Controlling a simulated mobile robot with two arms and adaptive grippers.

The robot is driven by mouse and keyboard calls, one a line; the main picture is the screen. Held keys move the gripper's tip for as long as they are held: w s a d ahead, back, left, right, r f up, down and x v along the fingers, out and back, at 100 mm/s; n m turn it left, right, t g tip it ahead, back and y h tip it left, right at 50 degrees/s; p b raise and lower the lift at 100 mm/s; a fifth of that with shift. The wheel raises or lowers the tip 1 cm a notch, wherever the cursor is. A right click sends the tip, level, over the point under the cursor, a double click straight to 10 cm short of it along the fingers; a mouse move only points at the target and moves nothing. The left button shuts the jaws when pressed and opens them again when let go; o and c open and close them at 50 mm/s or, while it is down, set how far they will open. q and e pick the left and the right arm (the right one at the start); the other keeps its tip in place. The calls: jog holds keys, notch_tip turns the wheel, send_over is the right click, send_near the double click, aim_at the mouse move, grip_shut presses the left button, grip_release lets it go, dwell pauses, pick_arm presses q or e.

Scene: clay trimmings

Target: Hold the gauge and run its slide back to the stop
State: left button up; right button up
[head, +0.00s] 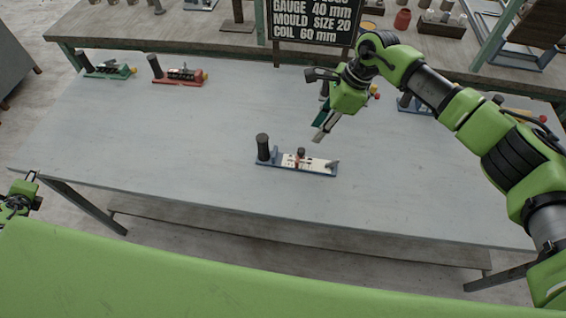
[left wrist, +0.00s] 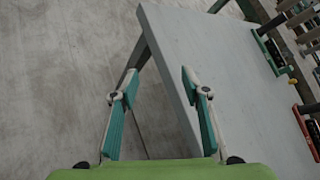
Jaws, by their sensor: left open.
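The nearest gauge (head: 322,171) lies on the grey table in the head view. It has a blue base, a pale scale face, an upright black handle (head: 263,147) at its left end and a small dark-knobbed slide (head: 300,158) near its middle. My right gripper (head: 319,136) hangs above and behind its right half, apart from it; its finger gap is unclear. My left gripper (head: 22,194) is at the far left, off the table's edge. In the left wrist view the left gripper (left wrist: 160,78) is open and empty.
Similar gauges stand along the table's back: a green one (head: 107,70), a red one (head: 178,76), others partly hidden by my right arm. A sign (head: 315,20) reads "GAUGE 40 mm, MOULD SIZE 20, COIL 60 mm". The table (head: 170,145) is clear around the nearest gauge.

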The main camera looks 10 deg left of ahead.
pick_arm(q)
jog(key=w+r+m+t, duration=0.2)
jog(key=w+r+m, duration=0.4)
jog(key=w+r, duration=0.15)
jog(key=w+d+r+m+t+h, duration=0.1)
jog(key=w+d+r+m+t, duration=0.3)
jog(key=w+d+r+m, duration=0.35)
jog(key=w+d+r+m+t+h, duration=0.1)
jog(key=w+d+r+m+t, duration=0.35)
jog(key=d+m, duration=0.55)
jog(key=n+g+y, duration=0.1)
jog(key=n+g, duration=0.7)
jog(key=n, duration=0.6)
send_near(265, 144)
jog(key=shift+t, duration=0.25)
jog(key=x, duration=1.2)
jog(key=shift+s+f, duration=0.1)
jog(key=shift+f, duration=0.15)
